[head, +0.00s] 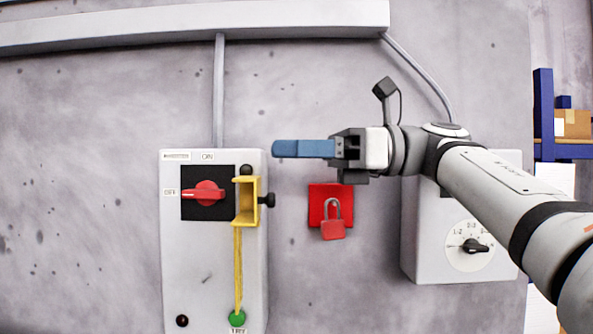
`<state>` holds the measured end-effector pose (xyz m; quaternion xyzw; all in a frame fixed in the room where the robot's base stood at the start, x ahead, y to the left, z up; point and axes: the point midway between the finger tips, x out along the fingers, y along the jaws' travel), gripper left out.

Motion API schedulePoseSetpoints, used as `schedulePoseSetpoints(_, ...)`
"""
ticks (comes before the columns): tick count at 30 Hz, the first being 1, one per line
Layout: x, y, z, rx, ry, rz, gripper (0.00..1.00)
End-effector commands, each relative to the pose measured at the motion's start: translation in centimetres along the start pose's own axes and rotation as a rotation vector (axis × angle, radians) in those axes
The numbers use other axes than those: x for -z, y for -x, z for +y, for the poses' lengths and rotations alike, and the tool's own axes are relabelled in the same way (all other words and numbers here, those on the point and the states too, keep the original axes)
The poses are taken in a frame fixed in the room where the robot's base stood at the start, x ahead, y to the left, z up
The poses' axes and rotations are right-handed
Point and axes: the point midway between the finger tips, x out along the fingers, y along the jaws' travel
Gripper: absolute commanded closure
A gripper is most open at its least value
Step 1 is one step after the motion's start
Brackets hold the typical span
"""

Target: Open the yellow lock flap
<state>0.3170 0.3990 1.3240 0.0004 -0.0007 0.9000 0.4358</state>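The yellow lock flap (250,216) is a small bracket-shaped piece at the right side of the black switch plate on a light grey box. A black knob (267,200) sticks out to its right. A yellow strip (238,265) runs down below it toward a green button. The red rotary switch (204,194) left of the flap has its handle level, pointing toward OFF. My gripper (303,149) has blue fingers pointing left, above and to the right of the flap and apart from it. The fingers overlap from this side, so their opening is hidden.
The grey switch box (205,270) is on a concrete wall. A red padlock (333,229) hangs on a red plate (317,193) below my gripper. A second grey box (425,255) with a dial is partly behind my arm. A blue shelf (544,110) stands at far right.

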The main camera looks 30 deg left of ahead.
Motion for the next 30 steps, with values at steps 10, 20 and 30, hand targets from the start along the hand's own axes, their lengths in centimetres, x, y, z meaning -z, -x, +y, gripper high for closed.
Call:
schedulePoseSetpoints(10, -3.8, 0.0, -0.1, -0.001, -0.001, 0.000, 0.61)
schedulePoseSetpoints(20, -3.8, 0.0, -0.1, -0.001, -0.001, 0.000, 0.61)
schedulePoseSetpoints(30, -3.8, -0.1, -0.1, -0.002, 0.000, 0.000, 0.61)
